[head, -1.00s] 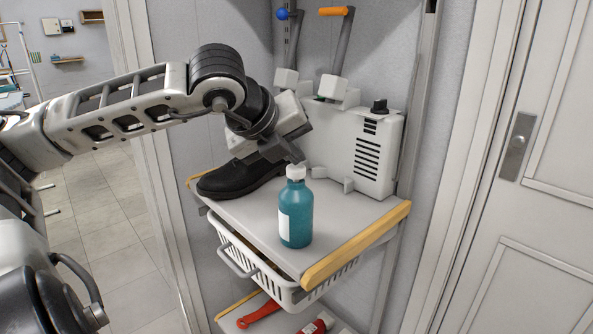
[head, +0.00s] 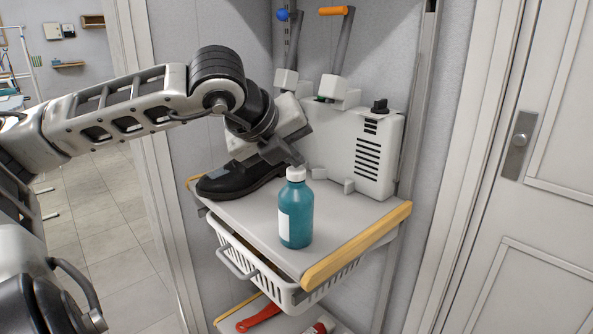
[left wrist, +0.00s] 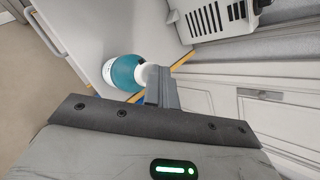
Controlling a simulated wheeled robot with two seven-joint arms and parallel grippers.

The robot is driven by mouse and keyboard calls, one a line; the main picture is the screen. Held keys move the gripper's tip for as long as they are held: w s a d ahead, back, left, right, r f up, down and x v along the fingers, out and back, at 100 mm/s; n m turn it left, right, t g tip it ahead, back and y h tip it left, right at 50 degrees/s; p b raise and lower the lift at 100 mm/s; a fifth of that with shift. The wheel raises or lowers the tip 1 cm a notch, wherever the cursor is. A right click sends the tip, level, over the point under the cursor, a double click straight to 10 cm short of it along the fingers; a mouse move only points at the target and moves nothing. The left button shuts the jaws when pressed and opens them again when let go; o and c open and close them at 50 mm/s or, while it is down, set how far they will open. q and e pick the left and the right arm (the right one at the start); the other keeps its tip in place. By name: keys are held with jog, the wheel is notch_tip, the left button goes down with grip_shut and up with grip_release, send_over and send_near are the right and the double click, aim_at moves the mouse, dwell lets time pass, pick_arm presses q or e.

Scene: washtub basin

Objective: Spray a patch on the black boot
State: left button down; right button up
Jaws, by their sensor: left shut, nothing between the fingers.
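The black boot (head: 238,179) lies on the top shelf (head: 262,222) at its left, toe to the left, partly behind my left gripper. A teal bottle (head: 296,214) with a white cap and a pale label stands upright at the shelf's front. My left gripper (head: 297,161) is shut and empty, its tip close to the bottle's cap in the head view; I cannot tell whether they touch. In the left wrist view the bottle (left wrist: 124,73) shows just beyond the shut fingers (left wrist: 161,88). My right gripper is out of view.
A white vented unit (head: 352,152) with levers stands at the back of the shelf. A yellow edge strip (head: 357,246) runs along the front right. A white basket (head: 265,262) hangs below, with red items on a lower shelf. A door (head: 540,200) is at right.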

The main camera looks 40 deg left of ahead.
aim_at(292, 171)
pick_arm(q)
jog(key=shift+r, duration=0.35)
jog(key=shift+r+p, duration=1.9)
jog(key=shift+r, duration=1.15)
jog(key=shift+f, duration=0.1)
